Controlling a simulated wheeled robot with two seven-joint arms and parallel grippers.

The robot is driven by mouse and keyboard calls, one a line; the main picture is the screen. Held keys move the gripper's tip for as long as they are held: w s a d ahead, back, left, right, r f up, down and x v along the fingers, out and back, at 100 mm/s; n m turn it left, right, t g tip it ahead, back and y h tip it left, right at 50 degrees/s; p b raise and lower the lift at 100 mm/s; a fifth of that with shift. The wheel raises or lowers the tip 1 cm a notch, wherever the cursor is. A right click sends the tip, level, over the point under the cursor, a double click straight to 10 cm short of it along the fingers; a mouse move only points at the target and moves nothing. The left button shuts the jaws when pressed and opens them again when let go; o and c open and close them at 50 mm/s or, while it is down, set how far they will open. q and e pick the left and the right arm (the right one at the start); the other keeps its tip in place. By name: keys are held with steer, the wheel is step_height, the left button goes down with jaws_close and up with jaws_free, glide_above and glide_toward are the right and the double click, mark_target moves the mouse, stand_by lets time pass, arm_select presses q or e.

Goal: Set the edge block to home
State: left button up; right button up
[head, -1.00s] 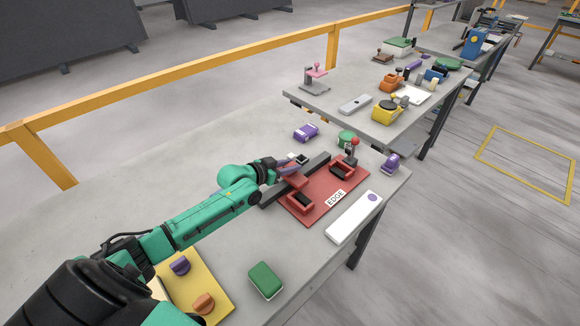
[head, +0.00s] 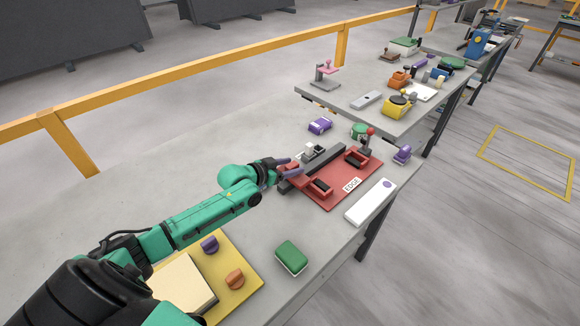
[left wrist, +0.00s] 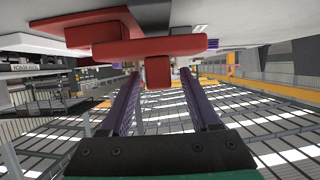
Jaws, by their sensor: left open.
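The red plate labelled EDGE (head: 340,192) lies on the stone slab. A dark grey bar (head: 322,158) runs along its far left side, with red blocks beside it, one of them (head: 320,187) holding a dark insert. A red-knobbed lever (head: 369,137) stands at the plate's far right corner. My left gripper (head: 288,166) is at the plate's left end, with its purple fingers apart. In the left wrist view a red piece (left wrist: 150,48) spans above the fingers, and its small tab shows between the tips; I cannot tell whether they touch. My right gripper is out of view.
A white strip (head: 365,207) and a green block (head: 291,257) lie near the slab's front edge. Purple blocks (head: 320,126) and a green round piece (head: 359,130) are beyond the plate. A yellow board (head: 245,283) lies nearer me. The slab between is clear.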

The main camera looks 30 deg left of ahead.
arm_select(q)
steer(key=shift+s+a+r, duration=0.1)
steer(key=shift+s+r, duration=0.05)
steer(key=shift+s, duration=0.1)
steer(key=p+v, duration=0.2)
steer(key=v, duration=1.2)
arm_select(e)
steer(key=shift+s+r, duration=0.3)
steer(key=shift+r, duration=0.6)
